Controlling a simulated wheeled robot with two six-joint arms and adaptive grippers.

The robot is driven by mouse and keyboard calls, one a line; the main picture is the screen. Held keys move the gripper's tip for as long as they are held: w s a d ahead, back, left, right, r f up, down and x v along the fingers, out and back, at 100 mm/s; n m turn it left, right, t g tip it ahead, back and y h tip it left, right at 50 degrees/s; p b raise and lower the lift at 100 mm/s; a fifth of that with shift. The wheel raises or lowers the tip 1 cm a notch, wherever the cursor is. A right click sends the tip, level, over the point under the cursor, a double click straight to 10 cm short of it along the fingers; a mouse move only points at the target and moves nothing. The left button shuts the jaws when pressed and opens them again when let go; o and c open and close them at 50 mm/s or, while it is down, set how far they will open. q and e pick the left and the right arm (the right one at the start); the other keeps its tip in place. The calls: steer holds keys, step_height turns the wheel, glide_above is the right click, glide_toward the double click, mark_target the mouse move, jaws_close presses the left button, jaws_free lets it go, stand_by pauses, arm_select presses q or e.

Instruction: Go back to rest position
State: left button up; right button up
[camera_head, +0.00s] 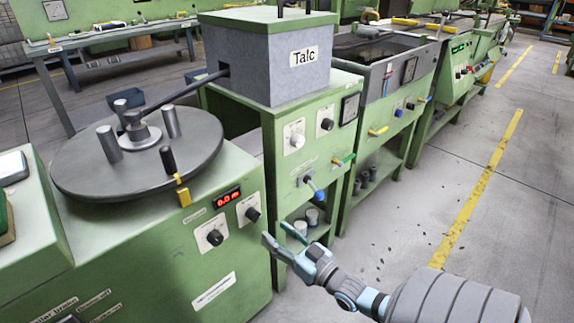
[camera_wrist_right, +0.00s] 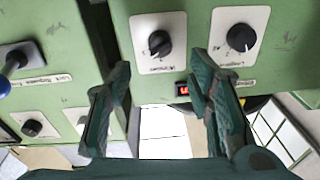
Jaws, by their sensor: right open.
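My right gripper (camera_head: 281,241) comes in from the lower right in the head view and is open and empty. It is in front of the green extruder cabinet (camera_head: 155,270), near its black knobs. In the right wrist view the open fingers (camera_wrist_right: 158,100) frame the area below two black knobs, the left one (camera_wrist_right: 160,43) and the right one (camera_wrist_right: 241,37), each on a white plate. A red display (camera_wrist_right: 183,89) shows between the fingers. I cannot tell whether the gripper touches the cabinet. My left gripper is not in view.
A round grey turntable (camera_head: 85,165) tops the near cabinet. A grey box labelled Talc (camera_head: 270,60) stands behind it on a green stand with knobs. More green machines run toward the back. Open floor (camera_head: 440,190) with a yellow line (camera_head: 485,180) lies to the right.

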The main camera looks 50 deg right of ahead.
steer(key=s, duration=0.4)
steer(key=shift+s+f, duration=0.1)
steer(key=shift+f, duration=0.05)
